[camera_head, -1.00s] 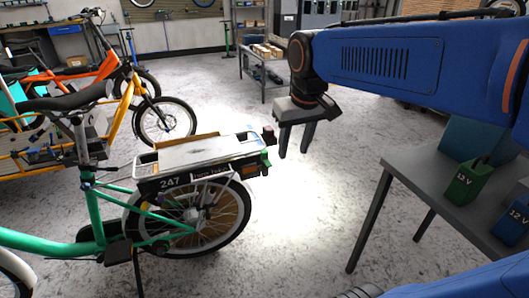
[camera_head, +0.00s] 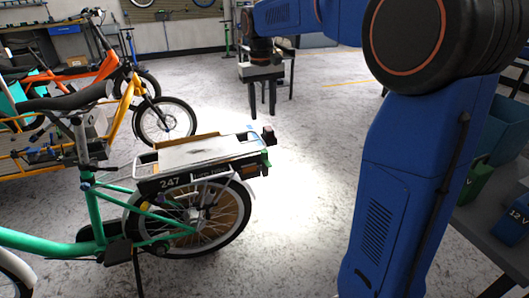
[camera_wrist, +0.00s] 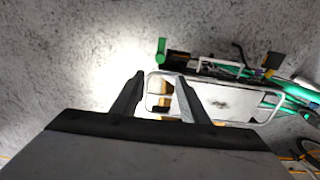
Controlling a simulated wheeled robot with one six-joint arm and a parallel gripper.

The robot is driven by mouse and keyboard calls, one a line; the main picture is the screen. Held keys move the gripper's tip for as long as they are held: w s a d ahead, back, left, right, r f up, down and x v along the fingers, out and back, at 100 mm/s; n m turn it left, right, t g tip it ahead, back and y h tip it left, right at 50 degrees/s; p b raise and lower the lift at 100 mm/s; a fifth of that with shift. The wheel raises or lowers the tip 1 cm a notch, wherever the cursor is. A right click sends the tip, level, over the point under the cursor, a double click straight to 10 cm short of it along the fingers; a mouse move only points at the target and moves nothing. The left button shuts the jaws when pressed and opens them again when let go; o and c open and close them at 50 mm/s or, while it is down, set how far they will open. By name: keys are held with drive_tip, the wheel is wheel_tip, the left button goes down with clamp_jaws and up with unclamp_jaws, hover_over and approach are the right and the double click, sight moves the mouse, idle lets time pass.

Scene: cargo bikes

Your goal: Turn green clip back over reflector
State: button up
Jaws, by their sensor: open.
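The green clip (camera_head: 265,158) is at the rear right end of the green bike's rack, beside a black box (camera_head: 185,181) marked 247. In the wrist view the green clip (camera_wrist: 161,47) shows as a short upright piece by the rack end. A small dark block with a reddish face, likely the reflector (camera_head: 269,134), sits at the rack's rear corner, apart from the clip. My gripper (camera_head: 262,105) is open and empty, fingers down, appearing above and beyond the rack end. In the wrist view my gripper (camera_wrist: 156,78) has its fingers spread in front of the rack.
The green bike's white rack (camera_head: 200,152) carries a flat plate. Orange and yellow cargo bikes (camera_head: 125,85) stand behind at the left. A grey table (camera_head: 490,225) with green and blue 12 V boxes is at the right, partly hidden by my arm.

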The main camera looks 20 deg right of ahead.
sight(264, 151)
drive_tip(key=f, duration=1.7)
drive_tip(key=shift+d, duration=0.25)
clamp_jaws()
